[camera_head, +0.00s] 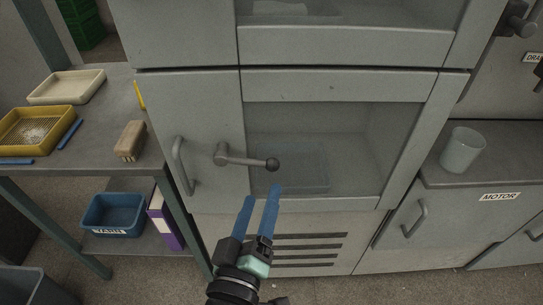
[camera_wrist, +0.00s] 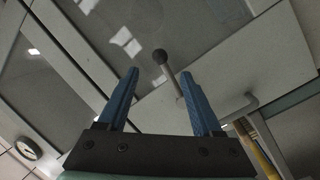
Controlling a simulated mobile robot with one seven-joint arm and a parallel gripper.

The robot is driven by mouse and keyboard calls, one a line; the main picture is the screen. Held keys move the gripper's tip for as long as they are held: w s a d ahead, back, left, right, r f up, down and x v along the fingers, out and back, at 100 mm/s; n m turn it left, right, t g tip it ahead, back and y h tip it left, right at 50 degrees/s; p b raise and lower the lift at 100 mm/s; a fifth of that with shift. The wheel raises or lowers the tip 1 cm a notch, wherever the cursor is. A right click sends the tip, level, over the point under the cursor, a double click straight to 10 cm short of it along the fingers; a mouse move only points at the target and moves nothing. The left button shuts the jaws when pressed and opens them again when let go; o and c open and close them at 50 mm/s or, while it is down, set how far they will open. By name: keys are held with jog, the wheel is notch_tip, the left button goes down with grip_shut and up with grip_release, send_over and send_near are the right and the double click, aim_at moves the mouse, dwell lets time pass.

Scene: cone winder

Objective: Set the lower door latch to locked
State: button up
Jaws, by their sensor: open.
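The lower door latch (camera_head: 245,160) is a grey lever with a dark ball knob, on the front of the grey lower cabinet door (camera_head: 200,110). It points right from its pivot, nearly level and slightly down, across the door's window. My gripper (camera_head: 263,192) has blue fingers, open and empty, with tips just below the knob in the head view. My gripper also shows in the wrist view (camera_wrist: 159,74). No contact is visible.
A curved door handle (camera_head: 181,167) stands out left of the latch. A cup (camera_head: 461,150) stands on the counter at right. The space before the window looks clear.

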aim_at(269, 169)
jog(key=x, duration=0.9)
jog(key=shift+w+d+p, duration=0.1)
jog(key=shift+w+p, duration=0.05)
jog(key=shift+p, duration=0.25)
grip_shut()
jog(key=shift+r, duration=0.1)
dwell(0.8)
